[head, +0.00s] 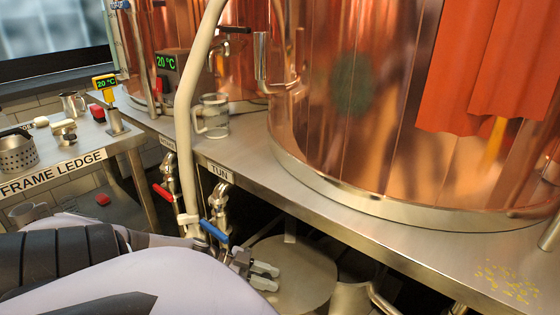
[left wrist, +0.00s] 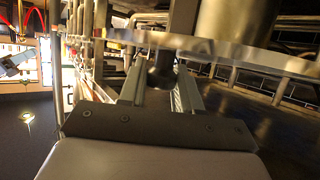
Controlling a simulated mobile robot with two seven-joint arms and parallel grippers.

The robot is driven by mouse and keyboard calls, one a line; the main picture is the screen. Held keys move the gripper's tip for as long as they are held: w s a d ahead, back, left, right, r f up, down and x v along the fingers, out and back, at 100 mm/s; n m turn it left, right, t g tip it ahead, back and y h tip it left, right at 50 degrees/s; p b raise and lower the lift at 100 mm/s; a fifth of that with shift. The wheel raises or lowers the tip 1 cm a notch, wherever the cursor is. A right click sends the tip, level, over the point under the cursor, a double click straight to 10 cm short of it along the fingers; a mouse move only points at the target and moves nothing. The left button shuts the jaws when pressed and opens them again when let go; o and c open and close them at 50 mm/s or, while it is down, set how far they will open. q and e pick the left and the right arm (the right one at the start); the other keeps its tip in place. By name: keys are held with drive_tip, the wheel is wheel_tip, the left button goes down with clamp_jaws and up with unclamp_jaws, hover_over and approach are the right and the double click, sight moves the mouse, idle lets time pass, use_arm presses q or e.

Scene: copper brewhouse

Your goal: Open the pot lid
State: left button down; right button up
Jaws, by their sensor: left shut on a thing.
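The flat, round grey pot lid (head: 300,268) is low in front of the steel bench in the head view. My left gripper (head: 264,276) is at its left side, shut on the lid's knob. In the left wrist view the lid shows edge-on (left wrist: 235,51), and its dark knob (left wrist: 163,72) sits between the two fingers. A metal cylinder, perhaps the pot (left wrist: 238,22), shows beyond the lid; I cannot tell whether they touch. A rounded metal body (head: 350,299) shows right of the lid in the head view. My right gripper is not in view.
The steel bench (head: 330,215) carries large copper vessels (head: 390,110) and a glass mug (head: 213,115). Valves with a blue handle (head: 214,232) and a red handle (head: 164,193) and a pale hose (head: 186,120) are close to my left arm. A frame ledge (head: 62,150) stands left.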

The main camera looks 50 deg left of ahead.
use_arm(q)
drive_tip(key=shift+s+a+h, duration=0.25)
drive_tip(key=shift+a+h, duration=0.05)
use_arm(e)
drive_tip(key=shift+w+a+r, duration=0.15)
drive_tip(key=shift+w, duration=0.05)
use_arm(q)
drive_tip(key=c, duration=0.9)
unclamp_jaws()
drive_tip(key=shift+o, duration=0.2)
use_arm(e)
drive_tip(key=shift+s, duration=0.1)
use_arm(q)
drive_tip(key=p+v, duration=0.2)
drive_tip(key=v, duration=0.4)
drive_tip(key=shift+a+r, duration=0.1)
drive_tip(key=shift+r, duration=0.05)
drive_tip(key=shift+s+a+r, duration=0.1)
drive_tip(key=shift+s+a, duration=0.2)
drive_tip(key=shift+s, duration=0.05)
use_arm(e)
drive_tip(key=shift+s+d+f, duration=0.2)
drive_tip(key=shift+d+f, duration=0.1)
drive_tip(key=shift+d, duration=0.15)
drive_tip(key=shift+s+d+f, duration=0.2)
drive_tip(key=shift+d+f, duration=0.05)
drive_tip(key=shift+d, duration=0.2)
